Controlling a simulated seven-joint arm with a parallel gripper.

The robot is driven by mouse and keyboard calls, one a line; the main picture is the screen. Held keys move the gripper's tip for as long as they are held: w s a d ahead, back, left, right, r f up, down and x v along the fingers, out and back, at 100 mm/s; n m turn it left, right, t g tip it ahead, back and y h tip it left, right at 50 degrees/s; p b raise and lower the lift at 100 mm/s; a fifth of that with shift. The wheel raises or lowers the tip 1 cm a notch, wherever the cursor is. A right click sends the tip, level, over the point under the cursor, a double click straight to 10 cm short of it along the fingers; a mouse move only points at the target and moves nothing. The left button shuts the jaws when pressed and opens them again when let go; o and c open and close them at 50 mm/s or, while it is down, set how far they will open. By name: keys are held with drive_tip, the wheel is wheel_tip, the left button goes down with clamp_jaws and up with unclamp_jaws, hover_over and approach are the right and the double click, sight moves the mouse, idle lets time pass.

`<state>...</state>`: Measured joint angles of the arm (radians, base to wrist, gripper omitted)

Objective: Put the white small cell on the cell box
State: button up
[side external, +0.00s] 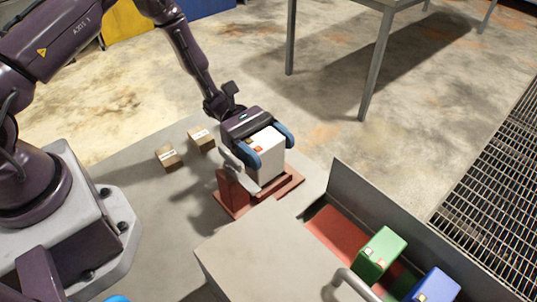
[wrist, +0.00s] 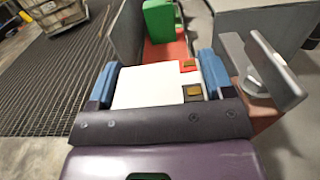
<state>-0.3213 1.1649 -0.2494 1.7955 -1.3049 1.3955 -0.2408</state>
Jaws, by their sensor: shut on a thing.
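My gripper (side external: 266,146), with blue fingertips, is shut on the white small cell (side external: 268,137). The cell is a white block with a red and a dark terminal patch on top. It is upright at a reddish-brown stand (side external: 232,196); I cannot tell whether it rests on it or hangs just above. In the wrist view the white cell (wrist: 145,86) fills the space between the fingers (wrist: 157,80). A grey-walled box with a red floor (side external: 335,230), likely the cell box, lies to the right. It holds a green cell (side external: 379,254) and a blue cell (side external: 436,286).
A grey cover or block (side external: 255,245) with a curved handle (side external: 350,284) stands in front of the box. Two small cardboard boxes (side external: 168,156) (side external: 201,138) lie left of the stand. A grey bracket (wrist: 272,70) stands close beside the right finger in the wrist view.

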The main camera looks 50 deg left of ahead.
wheel_tip(320, 180, up, 7)
drive_tip(key=shift+r, duration=0.1)
drive_tip(key=d, duration=1.8)
drive_tip(key=f, duration=0.6)
drive_tip(key=w+f, duration=0.1)
drive_tip(key=f, duration=0.3)
drive_tip(key=shift+a, duration=0.25)
drive_tip(key=shift+f, duration=0.15)
drive_tip(key=o, duration=1.6)
drive_tip(key=shift+f, duration=0.15)
drive_tip(key=shift+c, duration=0.2)
